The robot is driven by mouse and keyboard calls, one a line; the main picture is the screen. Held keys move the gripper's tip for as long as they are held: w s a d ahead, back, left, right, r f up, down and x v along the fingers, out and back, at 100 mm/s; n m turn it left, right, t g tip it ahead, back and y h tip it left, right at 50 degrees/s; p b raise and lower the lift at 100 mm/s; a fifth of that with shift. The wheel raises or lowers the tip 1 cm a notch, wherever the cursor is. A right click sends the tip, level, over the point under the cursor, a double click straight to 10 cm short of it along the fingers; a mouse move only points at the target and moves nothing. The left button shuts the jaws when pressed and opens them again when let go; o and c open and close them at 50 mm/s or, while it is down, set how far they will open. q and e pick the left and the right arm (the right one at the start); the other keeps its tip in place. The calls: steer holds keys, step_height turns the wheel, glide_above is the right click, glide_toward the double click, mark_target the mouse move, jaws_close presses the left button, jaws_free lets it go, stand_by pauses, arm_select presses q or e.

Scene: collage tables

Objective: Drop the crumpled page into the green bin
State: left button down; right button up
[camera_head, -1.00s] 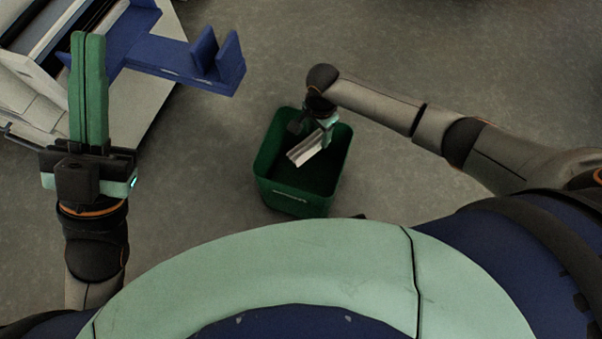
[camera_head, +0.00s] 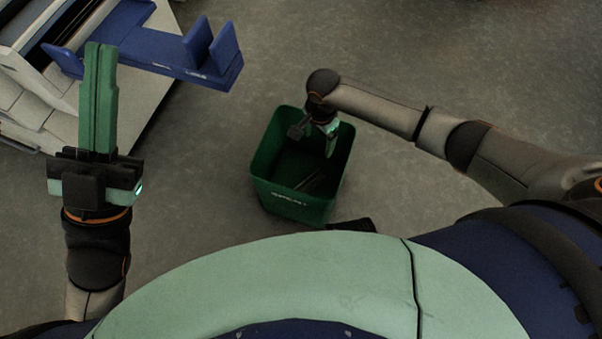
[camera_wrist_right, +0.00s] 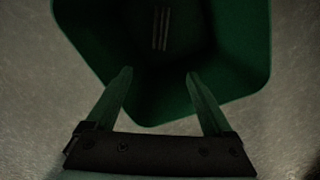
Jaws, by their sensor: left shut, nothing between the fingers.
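The green bin (camera_head: 290,205) stands on the floor in the head view, upright and open at the top. My right gripper (camera_wrist_right: 159,73) is over the bin, fingers spread and nothing between them; the bin (camera_wrist_right: 238,80) lies below it in the right wrist view. A dim, thin striped thing (camera_wrist_right: 161,28) lies inside the bin in the wrist view, too dark to identify surely; it may be the page. No pale page shows at the gripper. My left gripper (camera_head: 102,45) is shut and empty at the left, away from the bin.
A pale table or machine (camera_head: 145,90) with a blue bracket (camera_head: 155,58) stands at the upper left, near my left gripper. A dark flat thing (camera_head: 352,225) lies right of the bin's base. The grey floor (camera_head: 420,50) beyond is clear.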

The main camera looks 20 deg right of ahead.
steer(key=shift+o, duration=0.2)
arm_select(q)
step_height(320, 180, up, 8)
steer(key=p, duration=0.7)
steer(key=shift+s+a, duration=0.15)
steer(key=shift+a, duration=0.3)
arm_select(e)
step_height(320, 180, up, 12)
steer(key=shift+r, duration=0.25)
arm_select(q)
steer(key=shift+f+t, duration=0.15)
steer(key=shift+t, duration=0.15)
